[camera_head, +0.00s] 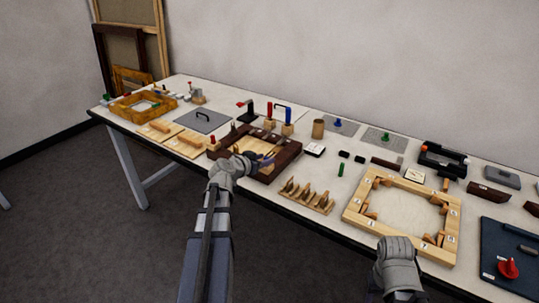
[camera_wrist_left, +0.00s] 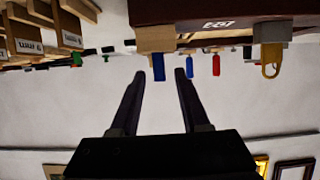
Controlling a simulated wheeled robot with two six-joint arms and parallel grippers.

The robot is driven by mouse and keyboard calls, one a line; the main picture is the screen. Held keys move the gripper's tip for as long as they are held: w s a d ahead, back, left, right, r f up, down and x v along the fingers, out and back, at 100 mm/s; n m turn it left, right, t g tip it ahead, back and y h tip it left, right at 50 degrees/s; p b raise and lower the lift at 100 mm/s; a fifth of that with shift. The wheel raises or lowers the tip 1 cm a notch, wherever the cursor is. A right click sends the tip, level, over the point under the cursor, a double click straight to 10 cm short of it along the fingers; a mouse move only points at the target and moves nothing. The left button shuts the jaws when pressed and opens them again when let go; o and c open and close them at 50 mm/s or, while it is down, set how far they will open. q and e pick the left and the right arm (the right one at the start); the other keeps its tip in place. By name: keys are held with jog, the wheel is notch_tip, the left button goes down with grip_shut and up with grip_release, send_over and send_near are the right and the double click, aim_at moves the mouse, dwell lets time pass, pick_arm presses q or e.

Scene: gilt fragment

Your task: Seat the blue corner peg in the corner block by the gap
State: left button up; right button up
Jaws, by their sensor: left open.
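A dark wooden frame (camera_head: 285,160) with a pale inner panel lies mid-table. My left gripper (camera_head: 262,157) is over its near part, fingers small and dark there. The left wrist view is upside down; in it my left gripper (camera_wrist_left: 160,74) is open. A short blue peg (camera_wrist_left: 158,66) shows between the fingertips, against a pale wooden corner block (camera_wrist_left: 155,39) on the dark frame (camera_wrist_left: 205,12). How deep the peg sits, and whether the fingers touch it, I cannot tell. My right gripper (camera_head: 398,262) is at the lower right, its fingers hidden.
A red post (camera_head: 268,112) and a blue post (camera_head: 288,114) stand in wooden blocks behind the frame. A yellow hooked piece (camera_wrist_left: 271,58) shows beside the peg in the wrist view. A wooden rack (camera_head: 306,197) and a pale square frame (camera_head: 385,222) lie to the right.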

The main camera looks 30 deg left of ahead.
pick_arm(q)
jog(key=p+v, duration=0.2)
jog(key=v, duration=0.5)
jog(key=shift+s, duration=0.15)
dwell(0.3)
